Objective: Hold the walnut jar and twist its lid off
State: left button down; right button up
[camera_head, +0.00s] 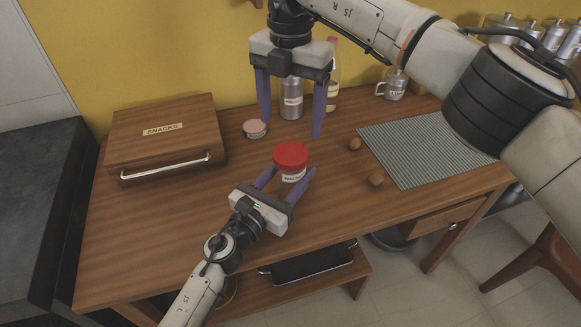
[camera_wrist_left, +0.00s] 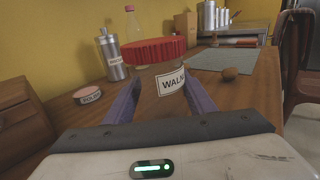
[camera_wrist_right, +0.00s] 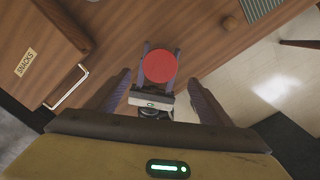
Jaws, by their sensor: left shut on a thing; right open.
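The walnut jar (camera_head: 292,176) stands on the wooden table with its red lid (camera_head: 290,155) on. Its label, partly cut off by a finger, shows in the left wrist view (camera_wrist_left: 172,84). My left gripper (camera_head: 288,177) is shut on the jar's body below the lid, one finger on each side. My right gripper (camera_head: 291,130) is open and empty, pointing down, with its fingers above and behind the jar in the head view. In the right wrist view the red lid (camera_wrist_right: 160,66) lies beyond and between the open fingers, apart from them.
Behind stand a steel canister (camera_head: 291,98), a bottle (camera_head: 332,75) and a mug (camera_head: 392,86). A small pink-topped tin (camera_head: 254,128) sits left of them, near the snacks box (camera_head: 165,135).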

aim_at(291, 153)
jog(key=m, duration=0.5)
jog(key=shift+m, duration=0.4)
jog(key=m, duration=0.7)
jog(key=shift+f+m, duration=0.3)
jog(key=shift+f, duration=3.75)
